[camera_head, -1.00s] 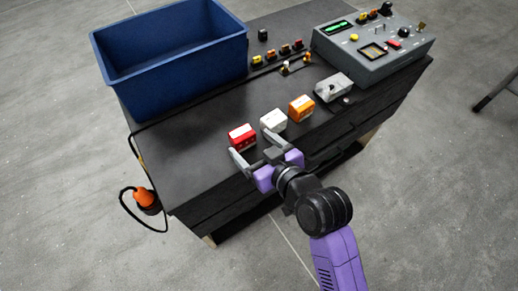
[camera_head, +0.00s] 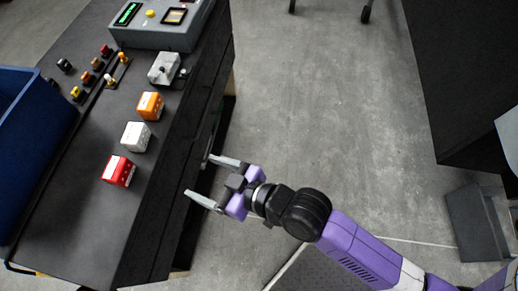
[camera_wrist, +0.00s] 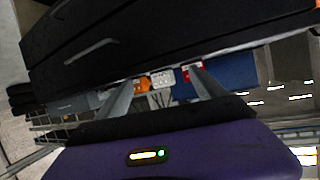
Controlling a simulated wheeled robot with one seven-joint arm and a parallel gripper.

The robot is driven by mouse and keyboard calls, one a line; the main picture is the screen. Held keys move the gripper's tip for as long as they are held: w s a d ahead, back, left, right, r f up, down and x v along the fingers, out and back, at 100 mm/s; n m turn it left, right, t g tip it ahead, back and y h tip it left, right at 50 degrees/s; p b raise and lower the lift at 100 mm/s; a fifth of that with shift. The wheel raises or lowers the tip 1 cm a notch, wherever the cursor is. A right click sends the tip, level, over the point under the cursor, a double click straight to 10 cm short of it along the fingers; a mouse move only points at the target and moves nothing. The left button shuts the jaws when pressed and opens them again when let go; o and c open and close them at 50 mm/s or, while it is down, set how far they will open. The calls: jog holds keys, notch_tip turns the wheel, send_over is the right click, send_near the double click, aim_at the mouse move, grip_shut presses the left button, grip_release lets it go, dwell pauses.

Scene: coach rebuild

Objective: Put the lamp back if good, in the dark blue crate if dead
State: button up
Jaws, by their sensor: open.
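The dark blue crate (camera_head: 28,140) stands on the bench at the left edge of the head view, partly cut off; its blue side also shows in the wrist view (camera_wrist: 232,70). Several small lamp-like pieces, among them a yellow one (camera_head: 76,93) and an orange one (camera_head: 124,57), stand in a row on the bench; I cannot tell which is the task's lamp, or whether it is good. My gripper (camera_head: 204,178) is open and empty, in front of the bench's front edge, right of the red block. Its fingers also frame the wrist view (camera_wrist: 160,80).
Red (camera_head: 119,171), white (camera_head: 136,137) and orange (camera_head: 150,106) blocks line the black bench top (camera_head: 75,205). A grey switch box (camera_head: 164,68) and a grey instrument panel (camera_head: 165,28) stand farther back. A dark cabinet (camera_head: 465,80) is at right. Open floor lies between.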

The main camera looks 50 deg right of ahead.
jog(key=s+d+r+m+h, duration=0.1)
jog(key=s+d+r, duration=0.1)
jog(key=s, duration=0.5)
jog(key=s+d+r+m+t+h, duration=0.1)
jog(key=s+d+r, duration=0.2)
jog(key=s+d, duration=0.2)
jog(key=s+d+r+m+h, duration=0.1)
jog(key=s+d+r+h, duration=0.1)
jog(key=s, duration=0.7)
jog(key=shift+s+d+r+t, duration=0.15)
jog(key=shift+d+r+t, duration=0.2)
jog(key=shift+d, duration=0.55)
